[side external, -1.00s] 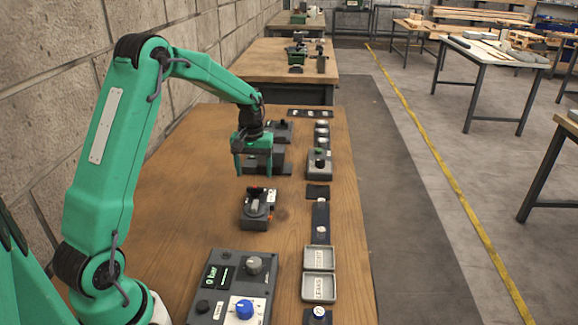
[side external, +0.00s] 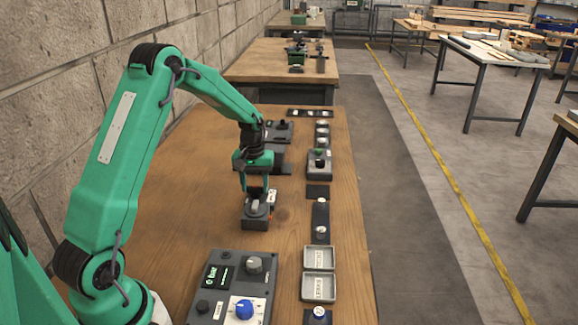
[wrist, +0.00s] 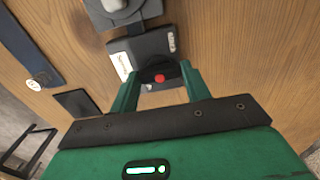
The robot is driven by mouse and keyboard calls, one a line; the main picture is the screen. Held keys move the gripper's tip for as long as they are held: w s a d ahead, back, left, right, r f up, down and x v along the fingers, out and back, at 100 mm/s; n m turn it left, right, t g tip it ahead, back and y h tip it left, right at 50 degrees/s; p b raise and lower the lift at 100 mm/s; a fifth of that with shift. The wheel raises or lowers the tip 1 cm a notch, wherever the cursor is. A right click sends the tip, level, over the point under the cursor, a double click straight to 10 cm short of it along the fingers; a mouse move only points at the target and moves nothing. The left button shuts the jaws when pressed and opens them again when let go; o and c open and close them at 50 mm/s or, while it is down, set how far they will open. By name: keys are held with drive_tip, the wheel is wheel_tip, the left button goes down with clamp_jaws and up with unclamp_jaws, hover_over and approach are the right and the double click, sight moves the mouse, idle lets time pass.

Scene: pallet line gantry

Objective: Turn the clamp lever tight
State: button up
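The clamp is a dark grey unit on the wooden bench, with a pale raised grip (side external: 257,207) on its near block. In the wrist view its block with a round grey top (wrist: 118,8) is at the upper edge, and a labelled grey plate (wrist: 145,48) lies below it. A black part with a red tip (wrist: 159,78), apparently the clamp lever's end, shows between my fingers. My gripper (side external: 255,188) is open and low over the clamp's far side. In the wrist view my gripper (wrist: 160,88) has a finger on each side of the red tip. Contact cannot be told.
A control panel (side external: 228,285) with a blue knob stands nearer the camera. Two grey trays (side external: 318,288) and a dark strip with a white knob (side external: 320,220) lie to the right. More dark units stand behind my gripper. The bench left of the clamp is clear.

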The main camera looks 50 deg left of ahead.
drive_tip(key=c, duration=0.3)
drive_tip(key=shift+m, duration=0.5)
drive_tip(key=m, duration=0.3)
drive_tip(key=shift+m, duration=0.3)
drive_tip(key=m, duration=1.3)
drive_tip(key=shift+r, duration=0.1)
drive_tip(key=shift+m, duration=0.3)
